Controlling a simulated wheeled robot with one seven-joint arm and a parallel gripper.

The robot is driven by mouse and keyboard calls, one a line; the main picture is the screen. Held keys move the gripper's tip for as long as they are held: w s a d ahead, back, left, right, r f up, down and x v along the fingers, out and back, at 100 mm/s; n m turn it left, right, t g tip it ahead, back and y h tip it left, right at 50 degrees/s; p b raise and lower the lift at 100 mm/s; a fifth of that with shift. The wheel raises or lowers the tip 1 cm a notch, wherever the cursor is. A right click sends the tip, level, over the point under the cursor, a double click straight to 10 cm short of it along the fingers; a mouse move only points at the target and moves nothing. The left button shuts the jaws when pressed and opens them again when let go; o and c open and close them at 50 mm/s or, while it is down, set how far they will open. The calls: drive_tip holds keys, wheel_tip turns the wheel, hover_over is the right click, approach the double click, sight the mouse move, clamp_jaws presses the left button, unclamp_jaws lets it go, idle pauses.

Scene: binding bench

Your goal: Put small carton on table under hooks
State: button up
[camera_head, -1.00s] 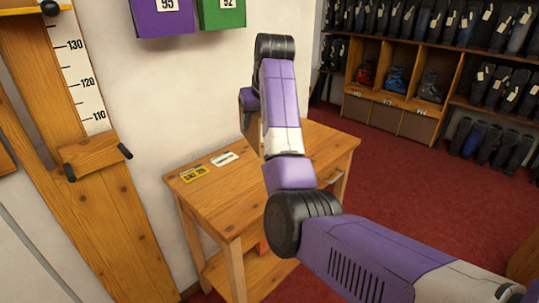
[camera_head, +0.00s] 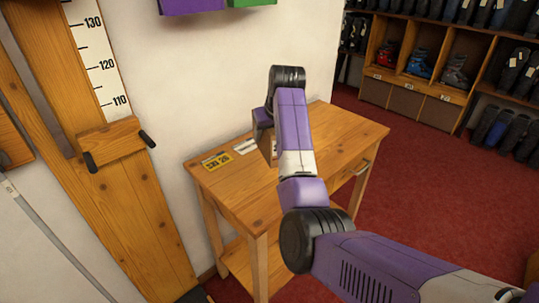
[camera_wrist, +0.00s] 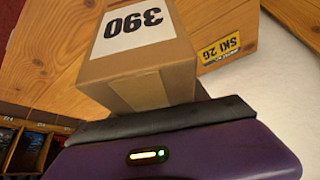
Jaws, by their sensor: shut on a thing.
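The small carton (camera_wrist: 140,60) is a brown box with a white label reading 390; it fills the upper middle of the wrist view. My gripper (camera_wrist: 165,122) is shut on it, with a dark pad along the carton's near side. In the head view a sliver of the carton (camera_head: 267,147) shows below my gripper (camera_head: 264,128), over the back part of the wooden table (camera_head: 235,197). My arm hides most of it. I cannot tell whether the carton touches the tabletop. No hooks are visible.
Purple (camera_head: 190,5) and green (camera_head: 250,2) boxes hang above. A wooden measuring post (camera_head: 100,130) stands left. The table's front and right are clear.

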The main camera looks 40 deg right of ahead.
sight(269, 136)
drive_tip(key=shift+f, duration=4.35)
drive_tip(key=o, duration=1.6)
drive_tip(key=shift+f, duration=0.1)
drive_tip(key=v, duration=1.2)
drive_tip(key=shift+d, duration=0.1)
